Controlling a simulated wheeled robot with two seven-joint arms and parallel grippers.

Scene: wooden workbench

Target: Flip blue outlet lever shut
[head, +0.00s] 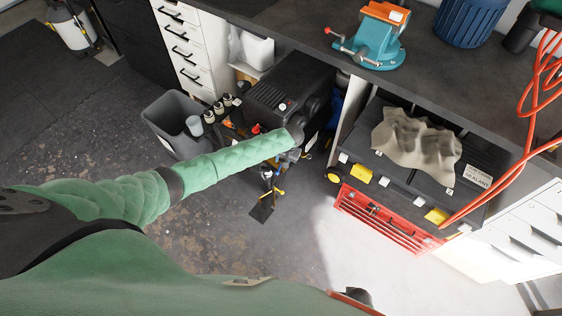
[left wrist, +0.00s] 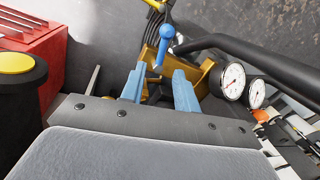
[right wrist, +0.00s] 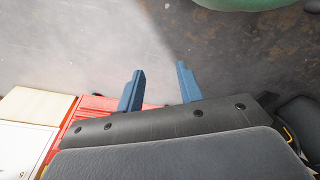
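The blue outlet lever (left wrist: 165,38), with a round knob at its upper end, sits at a brass-coloured fitting (left wrist: 206,72) in the left wrist view. My left gripper (left wrist: 159,78) is open. Its two light-blue fingers point toward the fitting, and the lever's lower end shows between the fingertips. I cannot tell whether they touch it. In the head view my left arm reaches down in front of the black compressor (head: 286,82), and the lever is too small to make out. My right gripper (right wrist: 158,80) is open and empty, over the floor.
Two pressure gauges (left wrist: 233,81) and a black bar (left wrist: 262,62) are close to the right of my left fingers. A red tool chest (head: 385,218) stands right of the compressor. A grey bin (head: 176,122) stands left. The workbench (head: 440,80) overhangs behind.

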